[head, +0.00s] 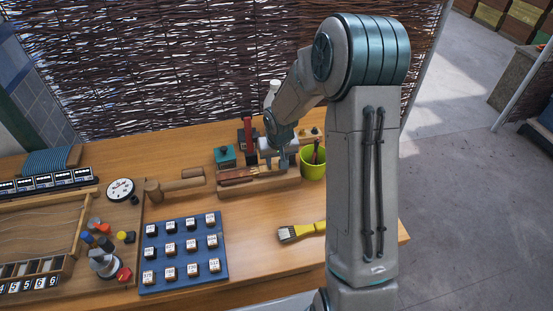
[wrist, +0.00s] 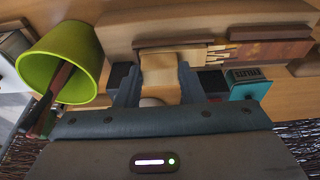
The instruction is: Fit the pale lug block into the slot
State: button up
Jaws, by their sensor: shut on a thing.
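My gripper (wrist: 157,82) is shut on the pale lug block (wrist: 161,66), which sits between its two dark fingers in the wrist view. The block's far end is against or just over a brown strip along the wooden base (wrist: 200,22). Beside the block, to its right, lies a reddish-brown board (wrist: 272,52) with pale finger-like teeth at its end. In the head view my gripper (head: 283,160) is over the right part of the wooden base (head: 262,187); my wrist hides most of the block there. The slot itself is hidden, so I cannot tell whether the block is in it.
A lime-green pot (head: 313,170) holding tools stands close to the right of my gripper. A teal box (head: 225,156) stands to its left. A yellow-handled brush (head: 302,230) and a blue tray (head: 184,253) of small labelled blocks lie nearer. Bare tabletop lies between them.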

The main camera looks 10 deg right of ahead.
jog(key=shift+f+b, duration=0.2)
jog(key=shift+b, duration=0.15)
dwell(0.4)
jog(key=o, duration=1.3)
jog(key=v, duration=1.4)
jog(key=shift+a, duration=0.1)
